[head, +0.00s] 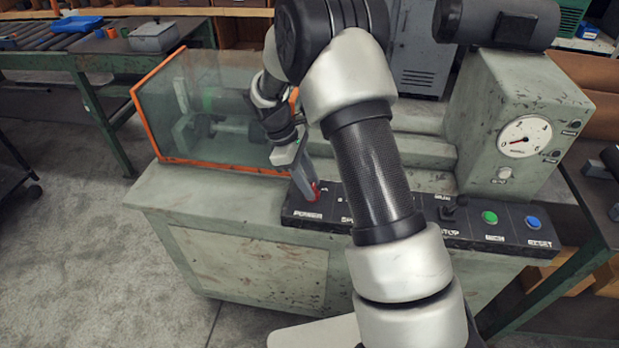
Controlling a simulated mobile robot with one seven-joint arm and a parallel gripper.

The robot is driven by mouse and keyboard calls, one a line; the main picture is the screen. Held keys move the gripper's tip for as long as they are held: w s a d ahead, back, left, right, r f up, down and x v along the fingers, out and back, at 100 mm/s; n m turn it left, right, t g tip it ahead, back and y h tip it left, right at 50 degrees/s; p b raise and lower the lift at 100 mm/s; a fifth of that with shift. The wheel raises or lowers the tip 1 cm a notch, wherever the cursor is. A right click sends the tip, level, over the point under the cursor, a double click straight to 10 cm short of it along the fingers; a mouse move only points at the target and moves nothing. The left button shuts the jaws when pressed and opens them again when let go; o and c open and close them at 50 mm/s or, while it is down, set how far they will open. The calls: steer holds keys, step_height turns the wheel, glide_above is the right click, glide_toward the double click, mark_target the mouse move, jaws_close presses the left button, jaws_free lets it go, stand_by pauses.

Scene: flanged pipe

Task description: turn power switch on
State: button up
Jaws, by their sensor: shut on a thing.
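The power switch, a small red piece (315,189), shows at the left end of the black control panel (435,228), just above the label "POWER". My gripper (311,195) points down at it and is shut on it. The fingers cover most of the switch, so I cannot tell which position it is in. The panel runs along the front top edge of a worn grey-green machine (180,205).
An orange-framed clear guard (215,110) stands left of my gripper. A dial gauge (525,137) is on the right housing. Green (489,217) and blue (532,222) buttons and a black lever (452,208) sit on the panel's right. My arm hides the panel's middle.

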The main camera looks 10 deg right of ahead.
steer(key=m+g+y+p, duration=0.1)
steer(key=m, duration=0.3)
steer(key=shift+w+m, duration=0.15)
steer(key=shift+m, duration=0.15)
steer(key=shift+w+d+m+g+y+p, duration=0.1)
steer(key=shift+m+g+y+p, duration=0.2)
steer(key=shift+m, duration=0.6)
steer(key=shift+d+m+g+y+p, duration=0.1)
steer(key=shift+m+g+y+p, duration=0.15)
steer(key=shift+m, duration=0.65)
steer(key=o, duration=1.1)
steer(key=shift+r, duration=0.1)
step_height(320, 180, up, 10)
steer(key=shift+f+p, duration=0.1)
steer(key=shift+p, duration=0.25)
